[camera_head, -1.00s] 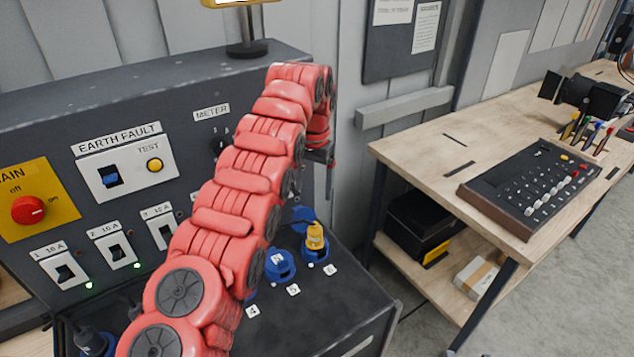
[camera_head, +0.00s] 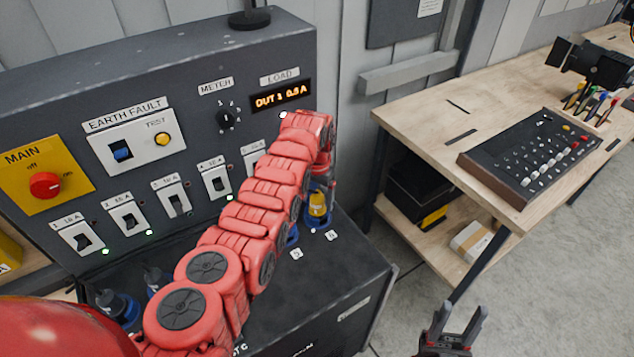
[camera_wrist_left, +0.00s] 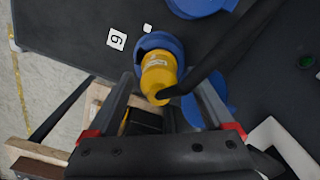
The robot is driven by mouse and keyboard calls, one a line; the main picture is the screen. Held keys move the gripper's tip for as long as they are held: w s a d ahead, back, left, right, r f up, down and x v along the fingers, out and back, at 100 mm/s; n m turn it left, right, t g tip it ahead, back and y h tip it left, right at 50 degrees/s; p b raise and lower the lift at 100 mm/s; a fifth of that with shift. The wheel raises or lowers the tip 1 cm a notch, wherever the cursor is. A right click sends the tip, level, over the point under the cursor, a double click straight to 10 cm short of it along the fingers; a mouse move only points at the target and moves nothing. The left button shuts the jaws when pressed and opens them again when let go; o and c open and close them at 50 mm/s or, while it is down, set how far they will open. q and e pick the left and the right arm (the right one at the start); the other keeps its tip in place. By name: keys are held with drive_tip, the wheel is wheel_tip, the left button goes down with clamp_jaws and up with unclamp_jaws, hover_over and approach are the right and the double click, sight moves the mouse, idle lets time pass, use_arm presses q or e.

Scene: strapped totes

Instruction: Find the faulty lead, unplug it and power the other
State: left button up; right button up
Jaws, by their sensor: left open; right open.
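A yellow plug (camera_head: 317,203) with a black lead sits in the blue socket marked 6 on the black distribution box (camera_head: 330,290). In the left wrist view, the yellow plug (camera_wrist_left: 157,75) stands between the spread fingers of my open left gripper (camera_wrist_left: 168,85). I cannot tell whether either finger touches it. In the head view my red left arm hides most of that gripper. My right gripper (camera_head: 452,328) is open and empty at the bottom, right of the box. Dark plugs (camera_head: 112,303) sit in blue sockets at the box's left.
The panel has a red main knob (camera_head: 45,185), an earth fault switch (camera_head: 122,150), a row of breakers (camera_head: 82,238) with some green lamps, a meter dial (camera_head: 228,118) and a display (camera_head: 281,98) reading "OUT 1 0.5 A". A workbench (camera_head: 430,130) holding a console (camera_head: 530,160) stands right.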

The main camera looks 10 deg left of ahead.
use_arm(q)
drive_tip(key=shift+s+f, duration=0.1)
drive_tip(key=shift+f, duration=0.5)
drive_tip(key=shift+c, duration=0.3)
clamp_jaws()
drive_tip(key=shift+d+f+n, duration=0.1)
drive_tip(key=shift+f+n, duration=0.05)
drive_tip(key=shift+n, duration=0.45)
drive_tip(key=shift+n+b, duration=0.5)
drive_tip(key=shift+n, duration=0.4)
